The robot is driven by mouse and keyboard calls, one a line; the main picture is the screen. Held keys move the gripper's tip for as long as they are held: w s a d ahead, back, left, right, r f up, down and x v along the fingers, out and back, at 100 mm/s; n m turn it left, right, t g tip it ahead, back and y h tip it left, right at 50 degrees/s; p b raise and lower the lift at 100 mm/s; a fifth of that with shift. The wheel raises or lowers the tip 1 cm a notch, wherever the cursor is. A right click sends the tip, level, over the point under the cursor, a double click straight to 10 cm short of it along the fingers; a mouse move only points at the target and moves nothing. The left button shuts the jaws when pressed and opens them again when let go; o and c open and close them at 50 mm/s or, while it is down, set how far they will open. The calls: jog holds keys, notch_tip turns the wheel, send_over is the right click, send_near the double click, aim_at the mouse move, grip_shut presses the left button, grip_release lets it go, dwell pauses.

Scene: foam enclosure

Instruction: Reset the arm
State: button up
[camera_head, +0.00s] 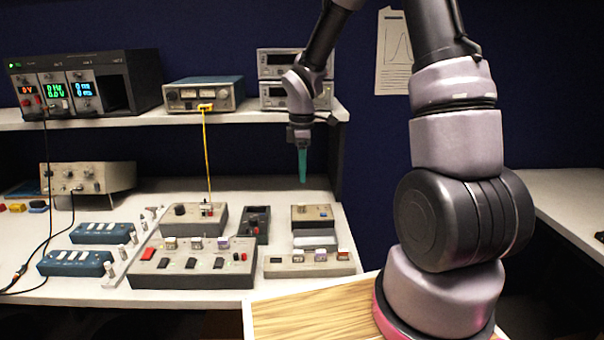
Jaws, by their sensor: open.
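My arm rises from the right front and bends over toward the bench. My gripper (302,165) hangs pointing down, with teal fingers, above the back right part of the white bench top (330,195). It is in the air, apart from the devices below it. From this side the fingers overlap, and nothing shows held between them.
Below my gripper stand a small box (312,216) and a grey switch panel (310,263). A larger control box (195,265) and blue switch blocks (76,263) lie left. A shelf (235,112) carries instruments behind. A yellow cable (206,150) hangs from it.

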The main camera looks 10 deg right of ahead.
jog(key=shift+r, duration=0.1)
jog(key=s+d+r+m+t+y, duration=0.1)
jog(key=s+d+r+m+t, duration=0.2)
jog(key=s+r+m, duration=0.7)
jog(key=s+d+r+m+t+y, duration=0.1)
jog(key=s+r+m+t, duration=0.3)
jog(key=s+r+m, duration=0.6)
notch_tip(320, 180, up, 6)
jog(key=shift+d+f, duration=0.1)
jog(key=shift+d, duration=0.8)
